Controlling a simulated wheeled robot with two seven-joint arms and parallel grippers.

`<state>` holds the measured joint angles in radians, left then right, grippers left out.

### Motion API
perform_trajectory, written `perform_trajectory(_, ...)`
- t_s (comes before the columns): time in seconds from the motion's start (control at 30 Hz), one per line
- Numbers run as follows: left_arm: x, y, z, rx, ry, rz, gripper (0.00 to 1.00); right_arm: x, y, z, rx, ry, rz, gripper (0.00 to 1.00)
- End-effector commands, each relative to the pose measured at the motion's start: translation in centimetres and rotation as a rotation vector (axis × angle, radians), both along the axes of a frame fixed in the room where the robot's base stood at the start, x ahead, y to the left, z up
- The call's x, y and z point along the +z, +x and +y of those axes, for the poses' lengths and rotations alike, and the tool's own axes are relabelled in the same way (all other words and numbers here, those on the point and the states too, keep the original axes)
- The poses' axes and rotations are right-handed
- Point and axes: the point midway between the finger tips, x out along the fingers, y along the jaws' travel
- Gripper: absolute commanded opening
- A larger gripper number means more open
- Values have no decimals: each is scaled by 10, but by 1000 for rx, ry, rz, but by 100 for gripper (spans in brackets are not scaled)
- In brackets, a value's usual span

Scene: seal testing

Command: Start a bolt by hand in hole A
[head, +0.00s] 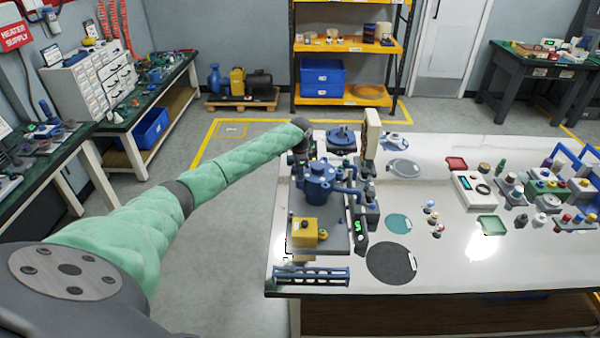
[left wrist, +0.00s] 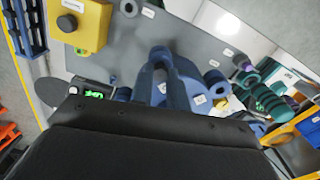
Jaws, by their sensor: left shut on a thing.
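My left gripper (head: 303,155) is over the back of the blue pump-like housing (head: 318,180), on the near left part of the table. I cannot read which label marks hole A. No bolt can be made out for certain. My right gripper is not in view.
A yellow block (head: 304,232) sits in front of the housing on a grey plate, with a blue rack (head: 311,276) at the table's near edge. A beige upright device (head: 371,132) stands close to the gripper's right. A dark round mat (head: 391,263) lies right of the plate.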

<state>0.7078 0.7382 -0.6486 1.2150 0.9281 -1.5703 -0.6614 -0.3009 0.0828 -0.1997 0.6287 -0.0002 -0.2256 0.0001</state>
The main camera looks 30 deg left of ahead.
Motion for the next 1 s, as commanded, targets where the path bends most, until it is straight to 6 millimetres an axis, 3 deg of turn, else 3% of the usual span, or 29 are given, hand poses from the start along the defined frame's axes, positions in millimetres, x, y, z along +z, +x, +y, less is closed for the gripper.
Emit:
perform_trajectory(0.2, -4, -2, -1, -23, 0, 5, 0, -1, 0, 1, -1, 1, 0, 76)
perform_trajectory(0.6, -4, -2, 0, -341, 0, 5, 0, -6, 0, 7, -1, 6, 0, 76)
perform_trajectory(1.0, -4, -2, -1, -391, -1, 6, 0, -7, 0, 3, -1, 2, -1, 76)
